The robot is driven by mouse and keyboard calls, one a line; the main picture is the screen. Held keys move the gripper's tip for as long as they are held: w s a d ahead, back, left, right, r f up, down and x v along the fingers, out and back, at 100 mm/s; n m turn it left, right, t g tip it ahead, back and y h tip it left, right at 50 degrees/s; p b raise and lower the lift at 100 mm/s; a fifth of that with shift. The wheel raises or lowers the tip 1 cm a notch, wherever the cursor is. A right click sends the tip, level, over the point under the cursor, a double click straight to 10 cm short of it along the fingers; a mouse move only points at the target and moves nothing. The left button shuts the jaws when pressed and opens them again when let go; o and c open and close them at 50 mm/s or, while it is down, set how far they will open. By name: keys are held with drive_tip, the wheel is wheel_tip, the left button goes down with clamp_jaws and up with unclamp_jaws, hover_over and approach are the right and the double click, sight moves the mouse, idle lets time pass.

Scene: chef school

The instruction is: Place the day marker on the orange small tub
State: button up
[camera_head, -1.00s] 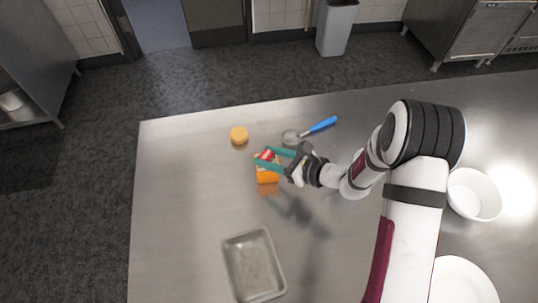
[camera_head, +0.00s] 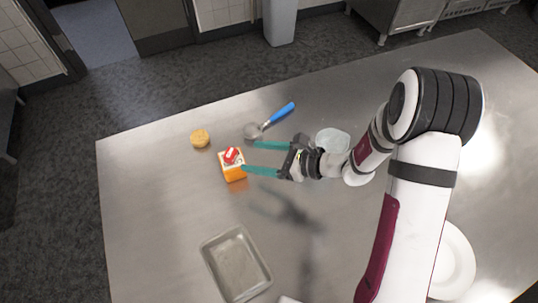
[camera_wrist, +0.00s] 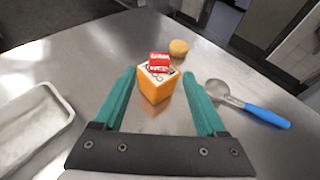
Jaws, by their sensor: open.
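The orange small tub (camera_head: 234,173) stands on the metal table in the head view, left of my gripper. It also shows in the wrist view (camera_wrist: 155,91), just beyond and between my fingertips. The day marker, a small red piece with white lettering (camera_wrist: 159,62), rests on top of the tub's pale lid. It is also seen in the head view as a red and white piece (camera_head: 232,155). My gripper (camera_head: 249,157) is open and empty, its teal fingers pointing at the tub. In the wrist view, my gripper (camera_wrist: 165,85) has a gap between each finger and the tub.
A round yellow-brown item (camera_head: 200,138) lies behind the tub. A scoop with a blue handle (camera_head: 278,115) lies behind my gripper. A metal tray (camera_head: 236,264) sits at the front. A pale bowl (camera_head: 332,140) and a white plate (camera_head: 455,262) are to the right.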

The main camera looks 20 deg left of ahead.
drive_tip(key=s+d+r+n+g+h, duration=0.35)
drive_tip(key=s+d+r+n, duration=0.35)
drive_tip(key=s+d+r, duration=0.3)
drive_tip(key=s+d+r+n+t+h, duration=0.1)
drive_tip(key=s+d+n+h, duration=0.1)
drive_tip(key=s+d+h, duration=0.2)
drive_tip(key=s+d+r+n+t+h, duration=0.1)
drive_tip(key=s+d+n+t+h, duration=0.1)
drive_tip(key=d, duration=0.7)
drive_tip(key=s+n+h, duration=0.1)
drive_tip(key=s+h, duration=0.1)
drive_tip(key=s, duration=0.1)
drive_tip(key=shift+d, duration=0.2)
